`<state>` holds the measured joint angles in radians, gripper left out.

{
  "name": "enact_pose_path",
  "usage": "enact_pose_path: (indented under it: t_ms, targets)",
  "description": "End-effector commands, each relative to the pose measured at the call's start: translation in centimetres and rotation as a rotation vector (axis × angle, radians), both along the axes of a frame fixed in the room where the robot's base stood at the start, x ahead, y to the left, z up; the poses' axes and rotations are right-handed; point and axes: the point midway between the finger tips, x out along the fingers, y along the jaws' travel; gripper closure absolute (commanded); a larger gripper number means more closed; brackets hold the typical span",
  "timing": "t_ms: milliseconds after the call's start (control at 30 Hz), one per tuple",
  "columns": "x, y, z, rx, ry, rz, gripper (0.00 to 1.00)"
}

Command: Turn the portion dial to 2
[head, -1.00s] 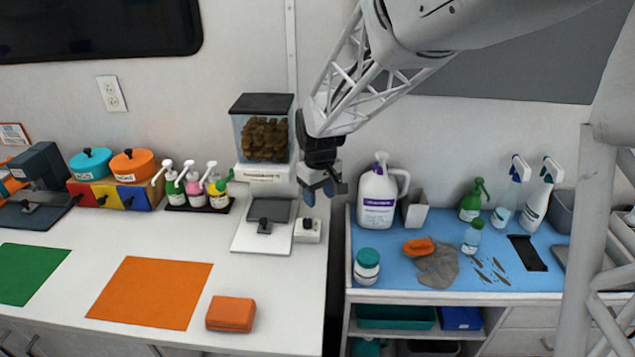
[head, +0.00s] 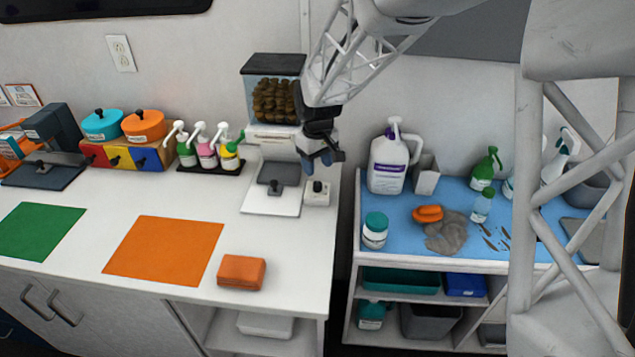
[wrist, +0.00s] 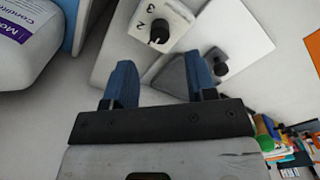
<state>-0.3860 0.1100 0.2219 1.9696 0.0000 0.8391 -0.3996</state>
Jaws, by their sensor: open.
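The portion dial is a black knob (wrist: 159,31) on a small white box (head: 317,197) beside the white plate of the food dispenser (head: 274,100). In the wrist view the box's face (wrist: 176,18) carries the figures 2 and 3. Which figure the knob points to cannot be told. My gripper (wrist: 162,76) is open, its two blue fingers apart with nothing between them. In the head view my gripper (head: 320,162) hangs just above and behind the box. The knob appears beyond the fingertips, not between them.
A second black knob (wrist: 220,68) sits on the dispenser's plate, close to one finger. A large white pump jug (head: 389,163) stands to the right on the blue-topped cart (head: 395,243). Pump bottles (head: 207,148) stand left of the dispenser.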

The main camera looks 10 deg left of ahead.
Motion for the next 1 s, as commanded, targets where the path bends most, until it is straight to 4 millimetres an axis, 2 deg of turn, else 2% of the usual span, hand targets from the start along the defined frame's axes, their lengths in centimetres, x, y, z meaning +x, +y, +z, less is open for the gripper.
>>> enact_pose_path:
  t_ms: [500, 700, 1000]
  targets:
    - [0.0, 0.0, -5.8, -0.001, 0.002, 0.000, 0.49]
    - [0.0, 0.0, -6.6, 0.000, 0.001, 0.000, 0.49]
    - [0.0, 0.0, -6.7, -0.001, 0.001, 0.000, 0.50]
